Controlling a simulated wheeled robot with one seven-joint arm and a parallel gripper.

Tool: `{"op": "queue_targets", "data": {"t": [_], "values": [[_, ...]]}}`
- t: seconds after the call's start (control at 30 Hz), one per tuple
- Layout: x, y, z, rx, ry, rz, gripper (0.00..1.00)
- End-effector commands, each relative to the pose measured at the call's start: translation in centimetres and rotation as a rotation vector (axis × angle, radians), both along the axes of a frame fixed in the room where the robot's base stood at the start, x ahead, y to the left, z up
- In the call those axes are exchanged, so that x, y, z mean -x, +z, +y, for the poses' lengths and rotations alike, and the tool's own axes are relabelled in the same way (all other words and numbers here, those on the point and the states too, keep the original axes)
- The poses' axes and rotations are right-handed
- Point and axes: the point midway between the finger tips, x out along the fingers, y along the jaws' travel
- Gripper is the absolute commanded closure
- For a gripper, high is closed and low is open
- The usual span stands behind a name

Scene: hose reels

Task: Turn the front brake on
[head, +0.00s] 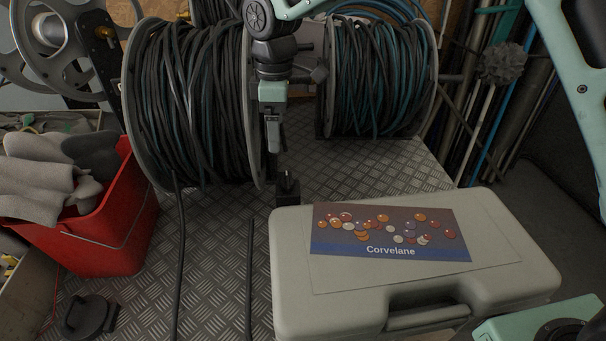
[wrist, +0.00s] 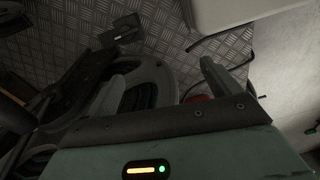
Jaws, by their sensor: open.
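A small black block with a short upright lever (head: 288,188) stands on the metal floor just right of the front hose reel's flange. It looks like the front brake, but I cannot tell whether it is on or off. A similar small dark fitting on the plate (wrist: 127,28) shows at the top of the wrist view. The front reel (head: 195,105) is wound with dark hose. My gripper (head: 273,146) is open and empty, pointing down beside the reel's right flange. It is above the black block and apart from it.
A closed grey case (head: 490,285) labelled Corvelane lies at front right. A second hose reel (head: 375,80) stands behind. A red bin (head: 105,240) with grey items stands at left. Loose hose ends (head: 250,275) lie on the chequer plate, with some bare plate between.

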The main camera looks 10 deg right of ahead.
Motion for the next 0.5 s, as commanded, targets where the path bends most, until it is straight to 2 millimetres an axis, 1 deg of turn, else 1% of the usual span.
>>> {"op": "queue_targets", "data": {"t": [0.03, 0.1, 0.3, 0.4, 0.5], "values": [[-1.2, -0.7, -0.1, 0.001, 0.015, 0.0, 0.11], [-2.7, -1.4, -0.3, 0.007, 0.039, -0.004, 0.11], [-6.3, -3.2, -1.0, 0.022, 0.095, -0.012, 0.11], [-7.5, -3.9, -1.5, 0.03, 0.115, -0.014, 0.11], [-8.2, -4.4, -1.7, 0.034, 0.126, -0.015, 0.11]]}}
